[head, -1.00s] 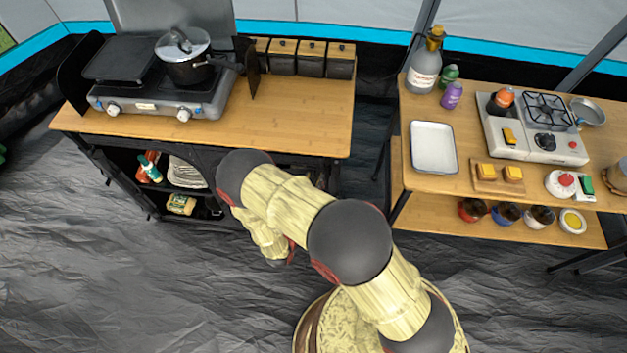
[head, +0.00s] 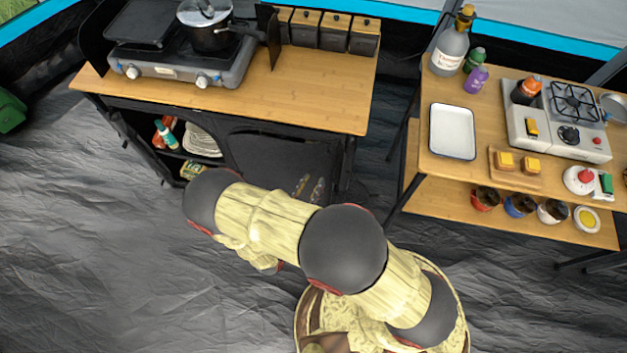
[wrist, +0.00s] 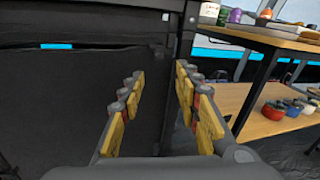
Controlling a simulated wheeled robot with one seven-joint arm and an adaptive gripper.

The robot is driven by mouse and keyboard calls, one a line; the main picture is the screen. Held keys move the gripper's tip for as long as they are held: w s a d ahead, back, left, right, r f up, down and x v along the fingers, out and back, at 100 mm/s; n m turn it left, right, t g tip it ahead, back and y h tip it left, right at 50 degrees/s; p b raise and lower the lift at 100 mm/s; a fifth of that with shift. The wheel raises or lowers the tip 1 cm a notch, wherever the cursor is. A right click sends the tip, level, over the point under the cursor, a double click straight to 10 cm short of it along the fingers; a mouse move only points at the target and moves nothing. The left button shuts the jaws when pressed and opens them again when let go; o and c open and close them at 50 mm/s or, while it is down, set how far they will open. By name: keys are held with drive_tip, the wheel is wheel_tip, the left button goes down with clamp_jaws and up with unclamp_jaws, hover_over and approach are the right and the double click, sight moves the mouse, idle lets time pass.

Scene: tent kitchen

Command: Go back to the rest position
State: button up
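My gripper (wrist: 160,103) shows in the wrist view with its two yellow-padded fingers spread apart and nothing between them. It points toward the dark side of the left kitchen unit and the gap beside the right-hand table. In the head view my arm is folded low over the floor in front of the left kitchen unit (head: 240,104), and the gripper itself is hidden behind the arm. No object is in contact with the fingers in the wrist view.
The left unit carries a stove (head: 180,62) with a pot (head: 206,30). The right table (head: 445,178) holds a white tray (head: 452,131), a bottle (head: 449,52) and a small stove (head: 560,118), with bowls on its lower shelf (head: 425,190). Floor at the lower left is clear.

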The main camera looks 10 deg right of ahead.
idle(0.5)
drive_tip(key=s+d+m+g+h, duration=0.3)
drive_tip(key=s+d+m+g, duration=0.15)
drive_tip(key=s+d, duration=0.25)
drive_tip(key=s+r+m+g+y, duration=0.2)
drive_tip(key=s+r+m+g, duration=0.5)
drive_tip(key=r+m+g, duration=0.3)
wheel_tip(320, 180, up, 17)
drive_tip(key=a+m+y, duration=0.2)
drive_tip(key=m+y, duration=0.8)
drive_tip(key=m, duration=0.1)
drive_tip(key=d+r+m+t+y, duration=0.1)
drive_tip(key=d+r+m+t, duration=0.4)
drive_tip(key=r, duration=0.9)
drive_tip(key=d, duration=0.3)
